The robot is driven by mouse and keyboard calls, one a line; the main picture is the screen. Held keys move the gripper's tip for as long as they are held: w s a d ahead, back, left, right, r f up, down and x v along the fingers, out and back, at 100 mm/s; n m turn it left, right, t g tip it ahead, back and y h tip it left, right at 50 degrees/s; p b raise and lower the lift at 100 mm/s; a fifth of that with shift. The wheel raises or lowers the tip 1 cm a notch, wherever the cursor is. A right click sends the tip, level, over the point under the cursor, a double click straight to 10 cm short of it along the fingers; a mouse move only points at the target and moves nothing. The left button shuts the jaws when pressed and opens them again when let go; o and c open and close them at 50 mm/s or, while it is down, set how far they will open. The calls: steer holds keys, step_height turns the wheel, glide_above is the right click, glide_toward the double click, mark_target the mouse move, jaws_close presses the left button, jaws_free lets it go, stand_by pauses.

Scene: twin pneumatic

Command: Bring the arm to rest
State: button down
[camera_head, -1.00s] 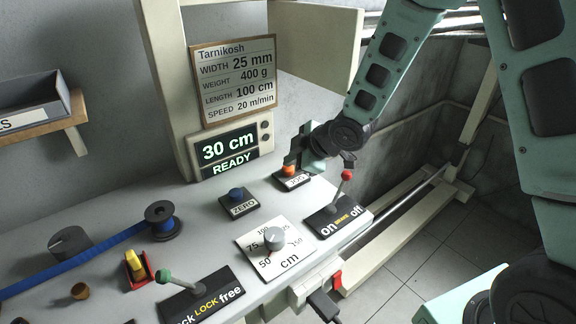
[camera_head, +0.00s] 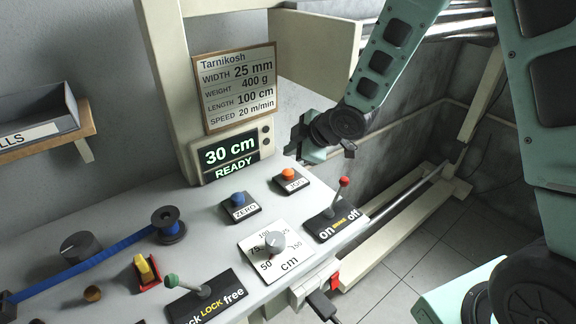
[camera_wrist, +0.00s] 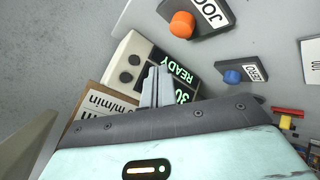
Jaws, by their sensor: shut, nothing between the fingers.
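The display (camera_head: 230,155) reads 30 cm and READY in the head view. My teal arm (camera_head: 385,60) reaches in from the upper right.
The panel holds the blue ZERO button (camera_head: 238,199), a cm dial (camera_head: 275,242), a red-knobbed on/off lever (camera_head: 341,190) and a green-knobbed lock lever (camera_head: 185,284). A spec board (camera_head: 236,87) stands above the display. A shelf box (camera_head: 40,110) is at left. A rail frame (camera_head: 400,225) lies right.

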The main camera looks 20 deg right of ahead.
steer(key=shift+r+p, duration=0.4)
steer(key=shift+r, duration=0.45)
steer(key=shift+f, duration=0.1)
steer(key=s+a+r+m+g+h, duration=0.1)
steer(key=s+a+r+m+g, duration=0.1)
steer(key=s, duration=0.9)
steer(key=s+a+r+m+g+h, duration=0.1)
steer(key=s+a+r+m+g, duration=0.1)
steer(key=s, duration=0.8)
steer(key=s+a+r+m+g+h, duration=0.2)
steer(key=s+a+m+g, duration=0.1)
steer(key=s, duration=0.8)
steer(key=shift+s+r+g, duration=0.3)
steer(key=shift+g, duration=0.2)
